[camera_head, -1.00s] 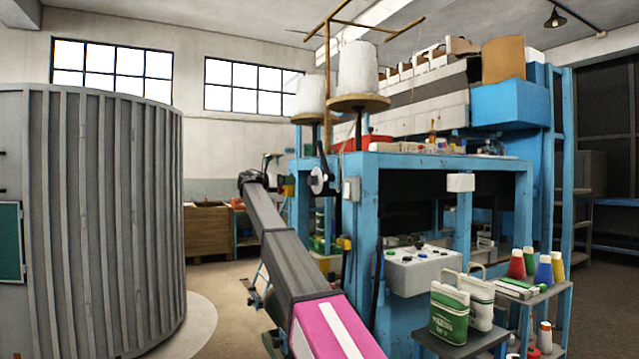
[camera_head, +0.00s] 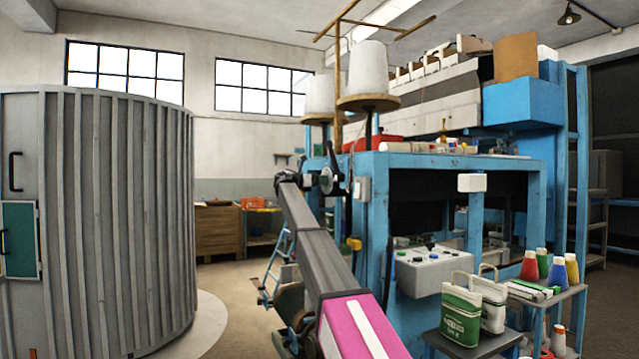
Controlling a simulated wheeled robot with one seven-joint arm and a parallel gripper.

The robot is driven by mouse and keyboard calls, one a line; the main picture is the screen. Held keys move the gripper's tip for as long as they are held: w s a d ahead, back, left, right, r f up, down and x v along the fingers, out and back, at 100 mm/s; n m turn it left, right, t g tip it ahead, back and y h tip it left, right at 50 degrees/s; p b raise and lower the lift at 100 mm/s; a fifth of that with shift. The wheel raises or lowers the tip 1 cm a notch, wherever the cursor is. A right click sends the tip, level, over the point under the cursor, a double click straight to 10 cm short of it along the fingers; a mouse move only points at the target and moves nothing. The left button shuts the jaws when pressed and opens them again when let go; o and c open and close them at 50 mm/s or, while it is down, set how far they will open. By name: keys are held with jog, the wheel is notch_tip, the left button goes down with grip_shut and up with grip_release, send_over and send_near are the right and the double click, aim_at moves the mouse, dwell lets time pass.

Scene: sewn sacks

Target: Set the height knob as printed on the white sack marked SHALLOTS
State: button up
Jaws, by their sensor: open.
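I cannot tell which is marked SHALLOTS.
The blue machine frame (camera_head: 372,240) fills the middle right. A grey control box (camera_head: 432,272) with buttons projects from it. Colored cones (camera_head: 557,269) stand on a side table. A ribbed grey enclosure (camera_head: 120,220) is at left, with free floor (camera_head: 228,290) between.

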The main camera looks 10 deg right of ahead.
jog(key=c, duration=0.9)
jog(key=shift+c, duration=0.2)
